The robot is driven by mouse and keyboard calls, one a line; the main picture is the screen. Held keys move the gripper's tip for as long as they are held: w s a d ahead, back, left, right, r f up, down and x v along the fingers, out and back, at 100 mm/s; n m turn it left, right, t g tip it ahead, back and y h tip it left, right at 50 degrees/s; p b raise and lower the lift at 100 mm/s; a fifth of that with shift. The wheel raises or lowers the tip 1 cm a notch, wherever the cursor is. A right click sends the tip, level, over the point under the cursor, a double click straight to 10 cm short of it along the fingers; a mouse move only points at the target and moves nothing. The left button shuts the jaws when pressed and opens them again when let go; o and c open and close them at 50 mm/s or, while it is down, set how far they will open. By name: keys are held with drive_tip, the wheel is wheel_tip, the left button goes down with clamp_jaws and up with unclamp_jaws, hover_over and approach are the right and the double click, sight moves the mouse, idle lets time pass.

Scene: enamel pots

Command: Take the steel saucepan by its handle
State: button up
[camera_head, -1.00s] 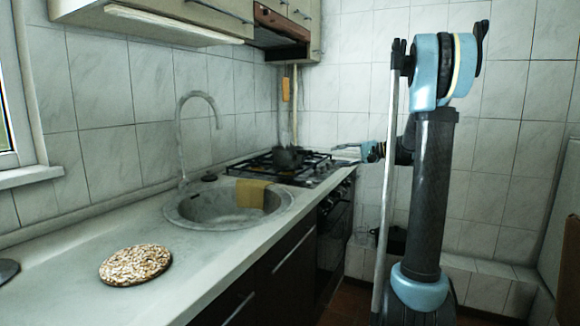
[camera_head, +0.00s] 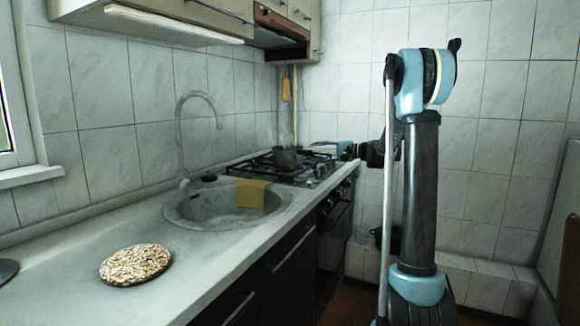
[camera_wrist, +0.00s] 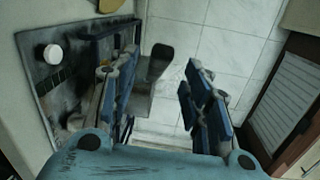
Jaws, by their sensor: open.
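The steel saucepan (camera_head: 287,158) stands on the stove in the head view, small and grey. My gripper (camera_head: 314,149) is just to its right, at about rim height. In the wrist view my gripper (camera_wrist: 160,100) is open, its two blue-padded fingers wide apart. A dark, paddle-shaped piece, probably the saucepan's handle (camera_wrist: 157,62), shows in the gap between them, nearer the left finger. I see nothing gripped. The saucepan's body is mostly hidden behind the left finger, and I cannot tell whether anything touches.
The stove (camera_head: 300,177) has dark grates around the saucepan. A sink (camera_head: 205,212) with a yellow cloth (camera_head: 252,193) on its rim lies nearer. A round speckled mat (camera_head: 135,264) lies on the counter. The tiled wall is behind; a dark pot (camera_head: 377,237) sits low beside my arm.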

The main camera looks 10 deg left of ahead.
sight(304, 153)
drive_tip(key=shift+x, duration=3.35)
drive_tip(key=shift+w+d+f, duration=0.1)
drive_tip(key=shift+d+f, duration=0.05)
clamp_jaws()
